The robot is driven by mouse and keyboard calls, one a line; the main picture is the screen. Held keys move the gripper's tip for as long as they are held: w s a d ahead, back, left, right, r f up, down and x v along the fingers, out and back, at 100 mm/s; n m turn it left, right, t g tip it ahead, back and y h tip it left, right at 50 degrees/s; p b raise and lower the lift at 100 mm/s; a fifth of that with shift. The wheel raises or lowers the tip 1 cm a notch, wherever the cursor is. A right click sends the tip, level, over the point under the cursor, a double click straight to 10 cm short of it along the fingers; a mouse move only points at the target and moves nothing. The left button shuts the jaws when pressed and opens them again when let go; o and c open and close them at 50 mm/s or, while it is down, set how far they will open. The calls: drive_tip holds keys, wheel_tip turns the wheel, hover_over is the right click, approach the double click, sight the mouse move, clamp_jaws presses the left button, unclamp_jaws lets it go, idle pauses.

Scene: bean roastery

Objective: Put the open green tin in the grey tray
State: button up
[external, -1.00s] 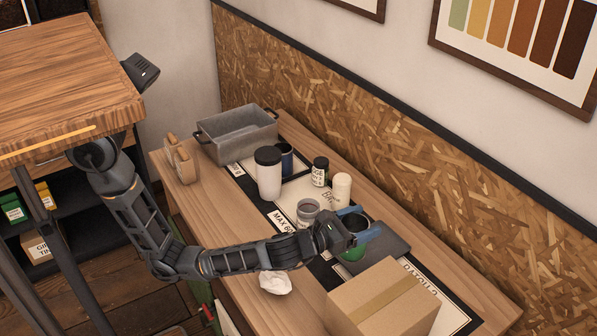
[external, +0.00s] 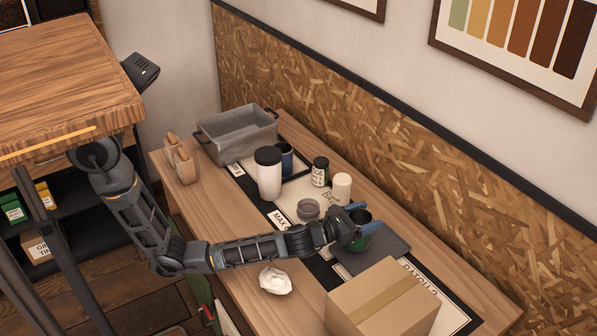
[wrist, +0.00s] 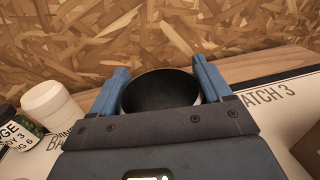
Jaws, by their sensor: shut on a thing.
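The open green tin (external: 357,241) is in the grip of my gripper (external: 358,222), whose blue fingers press on both its sides. In the wrist view the tin's dark open mouth (wrist: 160,90) shows between the two fingers (wrist: 161,84). The grey tray (external: 240,150), a deep metal pan with two handles, stands at the far left end of the table. Its visible inside looks empty.
A cardboard box (external: 385,305) and crumpled paper (external: 275,281) are in front.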

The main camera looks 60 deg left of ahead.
drive_tip(key=shift+f, duration=1.05)
drive_tip(key=shift+f, duration=0.1)
drive_tip(key=o, duration=1.3)
drive_tip(key=shift+b, duration=0.3)
drive_tip(key=s, duration=0.4)
drive_tip(key=s+a, duration=0.1)
drive_tip(key=s, duration=0.7)
drive_tip(key=shift+a, duration=0.3)
